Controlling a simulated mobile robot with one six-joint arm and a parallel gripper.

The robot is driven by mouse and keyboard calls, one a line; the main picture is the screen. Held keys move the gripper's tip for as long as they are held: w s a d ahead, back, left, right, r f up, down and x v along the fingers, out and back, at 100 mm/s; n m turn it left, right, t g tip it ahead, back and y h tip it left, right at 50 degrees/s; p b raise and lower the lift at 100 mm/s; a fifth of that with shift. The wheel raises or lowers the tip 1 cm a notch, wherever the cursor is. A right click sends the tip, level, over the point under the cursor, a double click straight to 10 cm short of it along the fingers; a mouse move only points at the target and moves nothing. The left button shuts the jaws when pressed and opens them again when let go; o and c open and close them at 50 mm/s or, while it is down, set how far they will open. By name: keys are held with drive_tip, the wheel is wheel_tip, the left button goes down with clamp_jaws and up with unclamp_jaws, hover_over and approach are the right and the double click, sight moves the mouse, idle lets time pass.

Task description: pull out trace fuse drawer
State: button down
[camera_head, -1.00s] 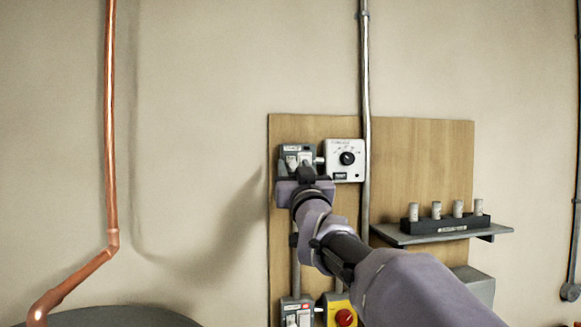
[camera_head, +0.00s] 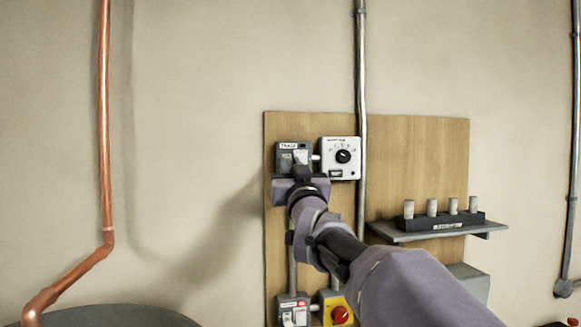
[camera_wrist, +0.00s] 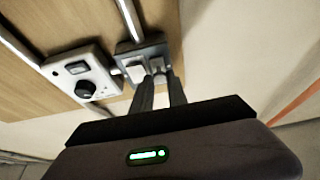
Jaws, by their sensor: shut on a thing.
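The grey fuse box labelled TRACE (camera_head: 289,146) is on the wooden board, with pale parts on its front. My gripper (camera_head: 301,172) is at the lower front of this box. In the wrist view its two dark fingers (camera_wrist: 163,77) reach the right-hand pale block, the fuse drawer (camera_wrist: 158,65), and are shut on it. The fingers and my arm hide part of the drawer, so how far it is out cannot be told.
A white dial box (camera_head: 342,158) sits close to the right. A metal conduit (camera_head: 361,90) runs past it. A shelf (camera_head: 400,236) holds a black rack (camera_head: 440,222) with several pale cylinders. Below are a switch box (camera_head: 293,308) and a red button (camera_head: 340,314). A copper pipe (camera_head: 104,130) is left.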

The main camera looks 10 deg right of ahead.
sight(289, 159)
drive_tip(key=shift+s, duration=0.1)
idle(0.6)
drive_tip(key=b+v, duration=0.1)
drive_tip(key=b, duration=0.1)
drive_tip(key=b+v, duration=0.1)
drive_tip(key=b, duration=0.1)
drive_tip(key=shift+s+r, duration=0.1)
drive_tip(key=shift+s, duration=0.35)
drive_tip(key=shift+r, duration=0.15)
drive_tip(key=c, duration=1.3)
unclamp_jaws()
drive_tip(key=shift+s+r, duration=0.1)
drive_tip(key=shift+s, duration=0.05)
